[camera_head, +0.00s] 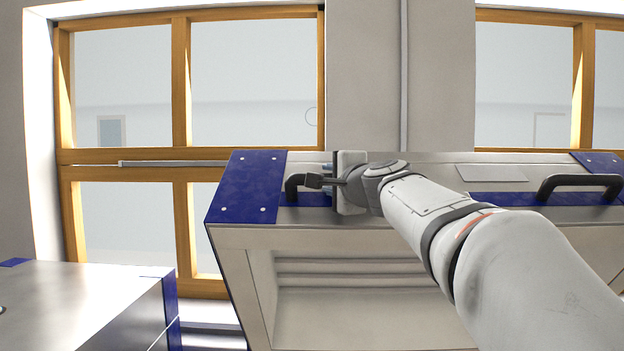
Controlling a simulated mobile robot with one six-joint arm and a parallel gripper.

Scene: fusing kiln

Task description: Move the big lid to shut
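The big lid (235,236) stands raised and tilted, with its pale hollow underside facing me. It is bare metal with blue corner plates and a blue strip along its upper face. A black left handle (292,187) sits near its left corner, and a black right handle (580,181) sits toward its right end. My gripper (313,181) is at the left handle, its dark fingertips overlapping the bar. The fingers line up in this view, so I cannot tell whether they are closed on it. My arm hides the middle of the lid.
A lower metal box with blue edges (90,300) stands at the left, apart from the lid. A wall with wooden-framed windows (180,90) is behind. A thin grey rail (175,163) runs left of the lid. The kiln body below is out of view.

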